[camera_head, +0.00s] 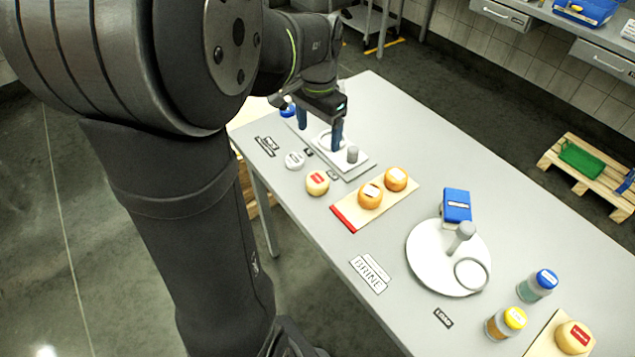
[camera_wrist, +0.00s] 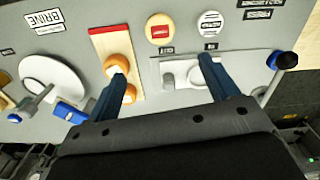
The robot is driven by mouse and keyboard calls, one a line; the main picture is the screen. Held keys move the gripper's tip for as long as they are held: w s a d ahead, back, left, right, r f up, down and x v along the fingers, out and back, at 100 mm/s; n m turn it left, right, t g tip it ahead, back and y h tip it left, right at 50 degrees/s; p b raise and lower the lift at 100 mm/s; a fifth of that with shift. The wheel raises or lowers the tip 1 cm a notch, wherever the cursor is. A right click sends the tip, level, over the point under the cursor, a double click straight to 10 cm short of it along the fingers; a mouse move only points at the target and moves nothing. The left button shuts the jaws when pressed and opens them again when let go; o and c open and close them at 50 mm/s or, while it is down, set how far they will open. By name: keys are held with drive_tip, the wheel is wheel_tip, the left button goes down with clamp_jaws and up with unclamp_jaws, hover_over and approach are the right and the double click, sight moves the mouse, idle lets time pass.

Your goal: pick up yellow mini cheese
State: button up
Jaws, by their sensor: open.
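A small pale yellow cheese with a red label (camera_head: 317,183) stands on the table, beside the red end of a wooden board (camera_head: 345,212). It also shows near the top middle of the wrist view (camera_wrist: 160,28). A similar yellow cheese with a red label (camera_head: 574,337) sits on another board at the lower right. Two orange cheeses (camera_head: 370,196) (camera_head: 396,179) stand on the red-ended board. My gripper (camera_head: 319,138) is open and empty, fingers pointing down above a pale tray. In the wrist view its fingers (camera_wrist: 163,66) are spread wide, apart from the yellow cheese.
The pale tray (camera_head: 358,166) carries a grey upright knob. A white round cheese (camera_head: 294,160) lies near the yellow one. A white disc with a grey post (camera_head: 430,265), a blue box (camera_head: 457,205) and lidded jars (camera_head: 506,322) stand farther right. Bare table lies around the brine sign (camera_head: 370,273).

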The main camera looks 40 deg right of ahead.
hover_over(318, 178)
wheel_tip(318, 178, down, 10)
drive_tip(key=shift+f, duration=0.15)
drive_tip(key=shift+a+f, duration=0.1)
drive_tip(key=shift+f, duration=2.5)
drive_tip(key=c, duration=1.1)
